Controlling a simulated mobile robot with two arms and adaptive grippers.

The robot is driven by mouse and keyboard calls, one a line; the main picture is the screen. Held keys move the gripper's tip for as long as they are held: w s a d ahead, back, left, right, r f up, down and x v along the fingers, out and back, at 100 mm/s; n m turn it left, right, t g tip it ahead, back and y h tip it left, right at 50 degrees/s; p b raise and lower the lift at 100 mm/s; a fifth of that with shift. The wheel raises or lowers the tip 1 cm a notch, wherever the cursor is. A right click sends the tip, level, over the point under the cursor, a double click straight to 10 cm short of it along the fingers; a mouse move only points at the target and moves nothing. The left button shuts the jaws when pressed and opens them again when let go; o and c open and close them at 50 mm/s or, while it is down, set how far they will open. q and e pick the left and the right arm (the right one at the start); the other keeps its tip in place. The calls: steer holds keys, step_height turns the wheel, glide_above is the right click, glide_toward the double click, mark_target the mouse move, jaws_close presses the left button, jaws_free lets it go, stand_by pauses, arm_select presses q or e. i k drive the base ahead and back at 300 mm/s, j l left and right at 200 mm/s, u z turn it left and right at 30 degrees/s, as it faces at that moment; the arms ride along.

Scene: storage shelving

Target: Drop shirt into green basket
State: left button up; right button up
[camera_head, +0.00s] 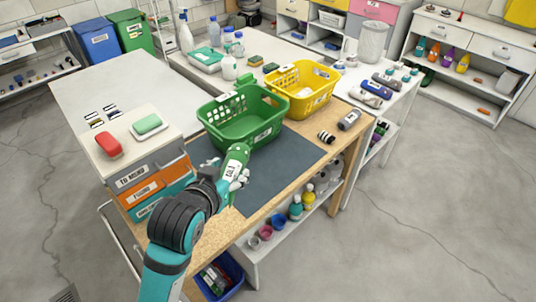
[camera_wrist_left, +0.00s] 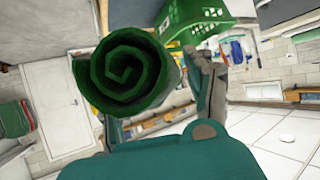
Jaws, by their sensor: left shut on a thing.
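The shirt is a green roll with a white label (camera_head: 235,160), and its spiral end shows large in the left wrist view (camera_wrist_left: 128,72). My left gripper (camera_head: 233,178) is shut on the shirt and holds it tilted over the dark mat, at the near side of the green basket. The green basket (camera_head: 262,133) stands on the wooden table behind the shirt; part of it also shows at the top of the left wrist view (camera_wrist_left: 200,22). The shirt's upper end overlaps the basket's near wall in the head view; I cannot tell whether they touch. My right gripper is out of view.
A yellow basket (camera_head: 305,104) stands right behind the green one. A drawer box (camera_head: 150,185) with a red brush (camera_head: 108,144) and a green soap-like block (camera_head: 147,124) on top stands left. The dark mat (camera_head: 275,170) is clear to the right.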

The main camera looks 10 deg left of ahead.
mark_target(241, 131)
steer(key=i+l+u, duration=0.1)
steer(key=u, duration=0.65)
steer(key=i+l+u, duration=0.15)
steer(key=l, duration=0.15)
steer(key=i+l+u, duration=0.3)
steer(key=l, duration=0.3)
steer(key=i+l+u, duration=0.15)
steer(key=l, duration=0.15)
